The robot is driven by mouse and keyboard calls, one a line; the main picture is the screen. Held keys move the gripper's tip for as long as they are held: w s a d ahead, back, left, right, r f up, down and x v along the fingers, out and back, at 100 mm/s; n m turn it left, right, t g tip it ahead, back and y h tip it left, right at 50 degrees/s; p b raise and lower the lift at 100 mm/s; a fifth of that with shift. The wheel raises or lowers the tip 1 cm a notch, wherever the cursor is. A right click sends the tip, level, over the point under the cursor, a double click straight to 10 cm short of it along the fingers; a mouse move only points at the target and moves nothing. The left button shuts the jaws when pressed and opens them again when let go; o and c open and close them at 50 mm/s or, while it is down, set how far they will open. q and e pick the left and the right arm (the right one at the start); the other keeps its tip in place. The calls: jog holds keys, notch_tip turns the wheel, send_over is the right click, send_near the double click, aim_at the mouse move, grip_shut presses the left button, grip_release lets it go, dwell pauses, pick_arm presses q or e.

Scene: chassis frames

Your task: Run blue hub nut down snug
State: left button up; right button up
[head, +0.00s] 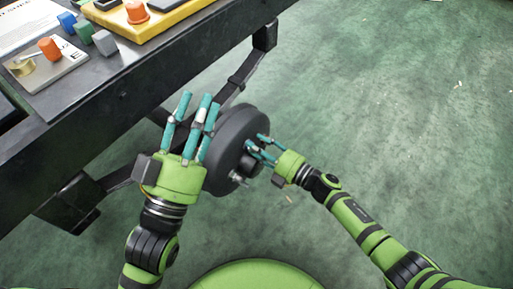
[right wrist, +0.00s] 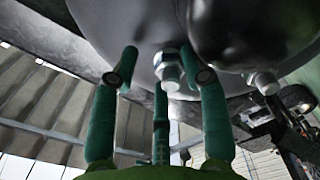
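The dark round wheel hub (head: 235,122) stands beside the bench, with studs on its right face. In the right wrist view a hex nut (right wrist: 168,65) with a pale, faintly bluish tint sits on a stud at the hub's face; I cannot tell whether it is flush. My right gripper (head: 263,147) is at the hub face, its teal fingers spread around the nut with gaps showing, empty. My left gripper (head: 198,105) is open and empty over the hub's left side, fingers pointing toward the bench.
Another stud end (right wrist: 264,82) shows on the hub at right. The bench (head: 130,85) bears a yellow tray (head: 165,22) and small coloured blocks, including a blue one (head: 67,21). A dark support arm (head: 245,68) runs beside the hub. The green floor (head: 400,100) at right is clear.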

jog(key=shift+s+a+f, duration=0.25)
jog(key=shift+s+f, duration=0.1)
jog(key=shift+s+d, duration=0.15)
jog(key=v, duration=0.7)
jog(key=shift+d+r, duration=0.25)
jog(key=shift+d, duration=0.15)
